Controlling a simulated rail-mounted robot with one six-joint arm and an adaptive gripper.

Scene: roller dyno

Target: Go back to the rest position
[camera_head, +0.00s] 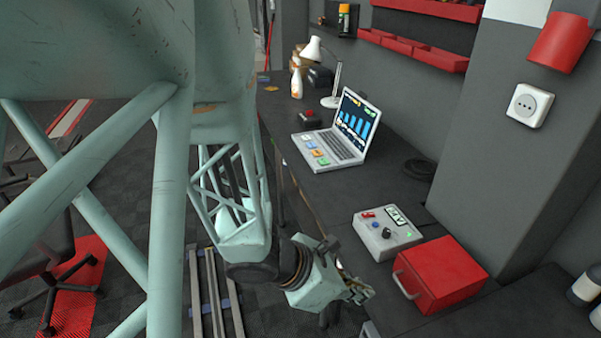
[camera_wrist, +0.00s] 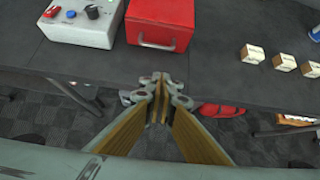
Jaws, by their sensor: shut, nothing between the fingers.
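My gripper (camera_head: 358,291) hangs off the front edge of the dark workbench in the head view, near the red box. In the wrist view my gripper (camera_wrist: 160,92) has its fingertips together with nothing between them, over the gap in front of the bench edge. The bench top (camera_wrist: 215,80) lies just beyond the fingertips. The gripper is apart from the red box (camera_head: 440,272), which also shows in the wrist view (camera_wrist: 160,22). The grey control box (camera_head: 388,232) with knob and buttons stands beside the red box.
A laptop (camera_head: 340,135), a white lamp (camera_head: 334,75) and a spray bottle (camera_head: 297,80) stand farther back on the bench. Several small pale blocks (camera_wrist: 252,54) lie right of the red box. A red object (camera_wrist: 222,110) shows below the bench edge. A chair (camera_head: 45,250) stands at left.

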